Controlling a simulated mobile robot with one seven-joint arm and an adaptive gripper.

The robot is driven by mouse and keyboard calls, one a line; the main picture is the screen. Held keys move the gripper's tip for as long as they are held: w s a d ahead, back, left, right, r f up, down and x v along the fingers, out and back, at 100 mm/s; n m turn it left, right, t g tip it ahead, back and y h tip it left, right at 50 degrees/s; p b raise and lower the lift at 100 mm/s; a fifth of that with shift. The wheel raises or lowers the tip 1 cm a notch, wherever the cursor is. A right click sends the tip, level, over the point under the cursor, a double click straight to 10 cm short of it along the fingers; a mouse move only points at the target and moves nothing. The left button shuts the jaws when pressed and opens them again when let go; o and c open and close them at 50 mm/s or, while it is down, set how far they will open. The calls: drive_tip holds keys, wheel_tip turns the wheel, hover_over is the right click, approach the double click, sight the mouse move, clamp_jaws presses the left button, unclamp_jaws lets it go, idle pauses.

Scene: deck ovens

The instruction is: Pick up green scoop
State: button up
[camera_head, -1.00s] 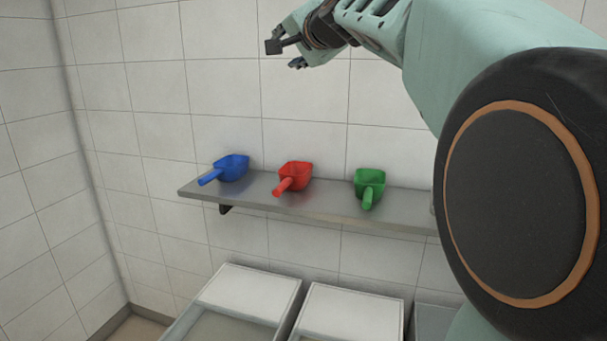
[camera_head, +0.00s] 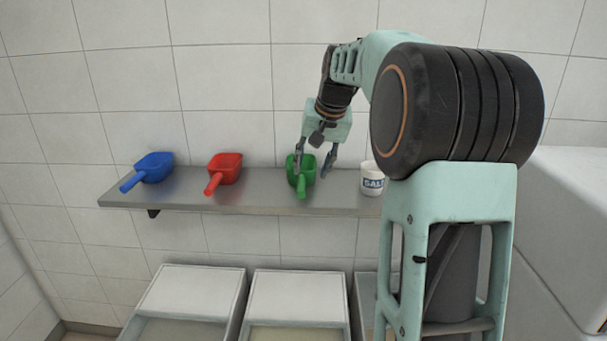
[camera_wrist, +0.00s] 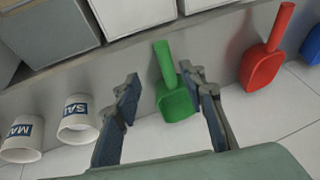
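The green scoop (camera_head: 302,176) lies on the steel wall shelf, its handle pointing out toward the front edge. In the wrist view the green scoop (camera_wrist: 176,98) shows between the fingers, its handle pointing away from my gripper. My gripper (camera_head: 316,168) is above the shelf at the scoop, pointing down, with its fingers spread. In the wrist view my gripper (camera_wrist: 168,88) is open, and nothing is clamped in it. One finger overlaps the scoop's edge in the head view; I cannot tell whether they touch.
The shelf (camera_head: 262,198) also holds a red scoop (camera_head: 226,168) and a blue scoop (camera_head: 154,167) to the left. A white SALT container (camera_head: 371,180) stands close on the right; another labelled container (camera_wrist: 20,138) shows beside it in the wrist view. Bins (camera_head: 298,297) stand below.

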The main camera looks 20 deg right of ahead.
sight(302, 186)
drive_tip(key=shift+w+a+p+x, duration=0.1)
drive_tip(key=shift+p+x, duration=0.2)
drive_tip(key=shift+x, duration=1.4)
drive_tip(key=shift+w+a+p+x, duration=0.1)
drive_tip(key=shift+p+x, duration=0.15)
drive_tip(key=shift+x, duration=1.5)
drive_tip(key=shift+w+a+p+x, duration=0.15)
drive_tip(key=shift+p+x, duration=0.15)
drive_tip(key=shift+x, duration=1.4)
drive_tip(key=shift+r, duration=0.15)
clamp_jaws()
